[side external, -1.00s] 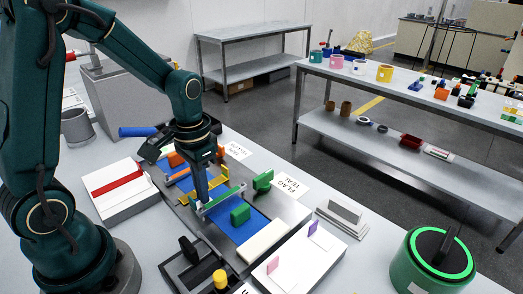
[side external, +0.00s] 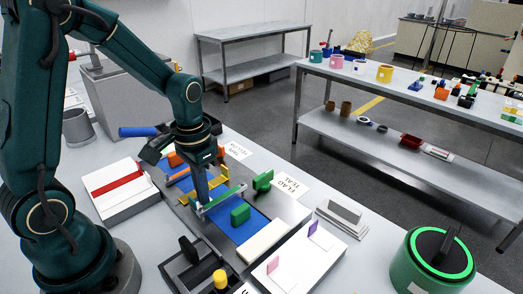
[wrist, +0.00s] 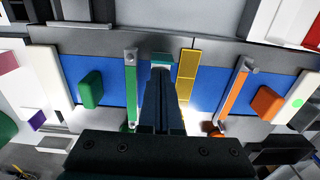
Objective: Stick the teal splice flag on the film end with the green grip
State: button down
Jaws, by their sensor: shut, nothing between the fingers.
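My gripper (side external: 203,204) is shut and points down over the blue film (side external: 251,227). In the wrist view its fingertips (wrist: 163,74) are just short of a small teal piece (wrist: 162,57), which looks like the splice flag. Its lower part is pale, and I cannot tell whether the fingertips touch it. The green grip, a green block (wrist: 90,89), stands on the left part of the film, also seen in the side view (side external: 240,215). A green bar (wrist: 131,85) crosses the film between that block and my fingers.
A yellow piece (wrist: 187,70) lies right of my fingers, then an orange bar (wrist: 234,88) and orange block (wrist: 267,103). Another green piece (side external: 263,181) stands beside the film. A white block (side external: 299,253) carries pink and purple flags. A green-ringed drum (side external: 409,261) stands at right.

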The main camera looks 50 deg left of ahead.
dwell(0.4)
jog(key=shift+r, duration=1.95)
jog(key=s+d+r+m+t, duration=0.1)
jog(key=s+d+r+t, duration=0.2)
jog(key=r, duration=0.7)
jog(key=s+t, duration=0.1)
jog(key=s+d+f, duration=0.1)
jog(key=s, duration=0.1)
jog(key=s+d+n+t, duration=0.1)
jog(key=shift+s+d+f+t, duration=0.2)
jog(key=shift+s+f+t, duration=0.1)
jog(key=shift+s+f, duration=0.05)
